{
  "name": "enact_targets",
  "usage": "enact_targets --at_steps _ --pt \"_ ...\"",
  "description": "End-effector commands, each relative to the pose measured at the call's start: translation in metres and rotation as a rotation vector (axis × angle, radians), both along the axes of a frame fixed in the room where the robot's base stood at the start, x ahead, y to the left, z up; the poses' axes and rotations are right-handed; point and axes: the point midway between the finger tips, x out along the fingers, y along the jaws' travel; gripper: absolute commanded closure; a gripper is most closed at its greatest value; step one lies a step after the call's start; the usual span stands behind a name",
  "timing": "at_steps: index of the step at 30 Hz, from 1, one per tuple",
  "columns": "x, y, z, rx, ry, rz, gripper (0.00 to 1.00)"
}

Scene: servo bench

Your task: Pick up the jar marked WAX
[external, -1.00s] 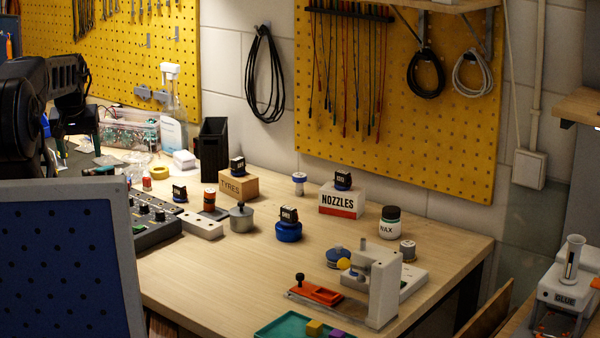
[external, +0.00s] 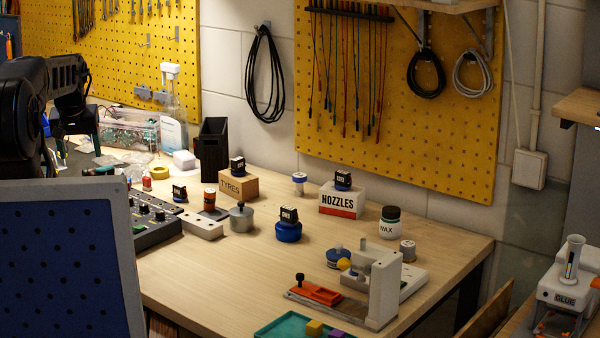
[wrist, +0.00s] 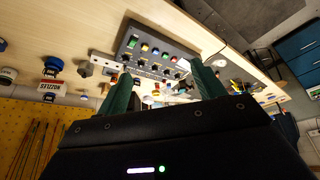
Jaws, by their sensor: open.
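The jar marked WAX (external: 390,224) is white with a dark lid and stands upright at the back right of the bench, right of the NOZZLES box. In the wrist view, a small white-and-dark thing at the left edge may be this jar; its label cannot be read there. My gripper (external: 79,148) is at the far left of the external view, well away from the jar. In the wrist view its two green fingers (wrist: 163,88) are spread apart with nothing held between them.
The NOZZLES box (external: 342,200) stands left of the jar and a grey spool (external: 408,250) close at its front right. A white-and-grey stand (external: 383,290) is in front. A blue pot (external: 288,232) stands further left.

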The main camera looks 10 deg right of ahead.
Motion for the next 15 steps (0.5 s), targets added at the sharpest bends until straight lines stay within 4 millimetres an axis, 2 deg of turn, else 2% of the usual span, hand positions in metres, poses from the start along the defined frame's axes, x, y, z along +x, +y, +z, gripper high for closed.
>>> enact_targets --at_steps 11,15 --pt "0.001 0.000 0.000 0.000 0.000 -0.001 0.29" --pt "0.013 -0.007 0.004 0.004 -0.003 -0.030 0.29"
